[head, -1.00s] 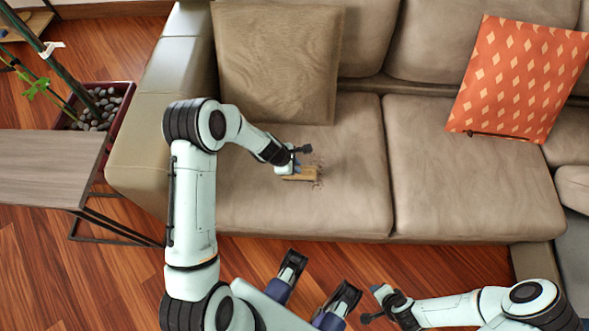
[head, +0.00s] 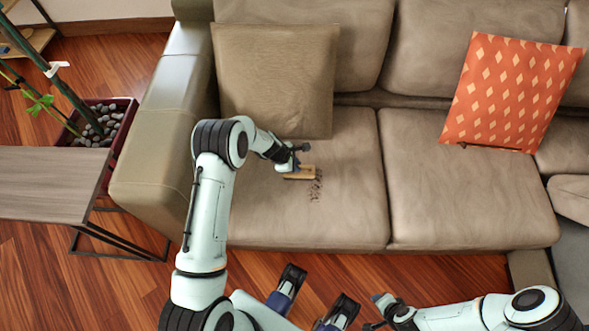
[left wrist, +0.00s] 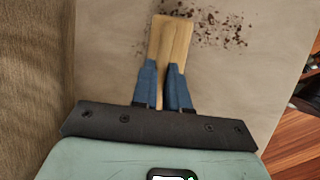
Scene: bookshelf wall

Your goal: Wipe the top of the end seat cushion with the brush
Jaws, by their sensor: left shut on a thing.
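The end seat cushion (head: 270,215) is the brown-grey seat at the left end of the sofa. My left gripper (head: 292,164) is over it, shut on the wooden brush (head: 303,173). In the left wrist view the blue fingers of the gripper (left wrist: 164,85) pinch the brush's wooden handle (left wrist: 171,40). The bristles are hidden there. Dark crumbs (head: 316,187) lie on the cushion beside the brush's right end; they also show beyond the handle in the left wrist view (left wrist: 215,28). My right gripper (head: 376,312) is low in the head view, off the sofa; its jaw state is unclear.
A brown back pillow (head: 275,75) leans behind the brush. The sofa arm (head: 165,140) rises at left, with a wooden side table (head: 50,185) and a planter (head: 100,125) beyond. An orange patterned pillow (head: 512,92) lies farther right. The neighbouring seat (head: 465,185) is clear.

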